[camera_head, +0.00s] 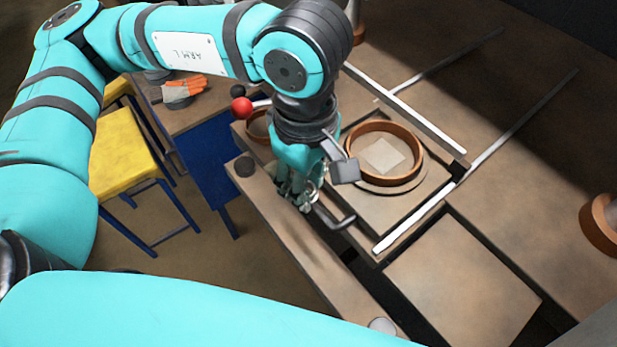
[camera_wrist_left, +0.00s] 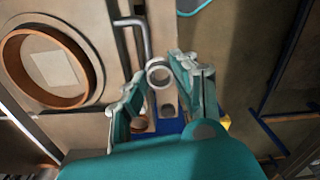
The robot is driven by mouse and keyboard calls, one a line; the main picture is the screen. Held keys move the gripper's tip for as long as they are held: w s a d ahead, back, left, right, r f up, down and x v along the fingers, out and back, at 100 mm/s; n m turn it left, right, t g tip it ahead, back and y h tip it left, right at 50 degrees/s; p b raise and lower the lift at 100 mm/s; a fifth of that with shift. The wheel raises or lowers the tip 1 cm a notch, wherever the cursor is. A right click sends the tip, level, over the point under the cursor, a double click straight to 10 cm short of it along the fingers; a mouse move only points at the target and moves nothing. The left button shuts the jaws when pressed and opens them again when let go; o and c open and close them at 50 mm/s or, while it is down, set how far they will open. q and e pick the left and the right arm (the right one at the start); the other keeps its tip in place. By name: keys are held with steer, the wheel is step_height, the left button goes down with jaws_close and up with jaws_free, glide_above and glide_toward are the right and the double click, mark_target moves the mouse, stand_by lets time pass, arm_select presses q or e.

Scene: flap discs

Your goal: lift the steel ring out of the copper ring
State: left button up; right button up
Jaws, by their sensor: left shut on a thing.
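The large copper ring (camera_head: 392,181) lies on a round base in a recessed tray, with a pale square patch showing inside it. It also shows at the left of the wrist view (camera_wrist_left: 13,62). My left gripper (camera_head: 300,197) is to the left of the copper ring in the head view, over the wooden ledge. In the wrist view its fingers (camera_wrist_left: 160,85) are shut on a small pale steel ring (camera_wrist_left: 160,87). The steel ring is apart from the large copper ring. My right gripper is not in view.
A bent dark handle (camera_head: 338,217) stands beside my left gripper. A red ball (camera_head: 242,107) and a smaller ring (camera_head: 257,127) are behind it. Pale rails (camera_head: 415,113) border the tray. A yellow stool (camera_head: 125,160) stands at left. The bench at right is mostly clear.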

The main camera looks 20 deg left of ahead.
arm_select(q)
steer(key=shift+r+p, duration=1.3)
steer(key=shift+r, duration=2.2)
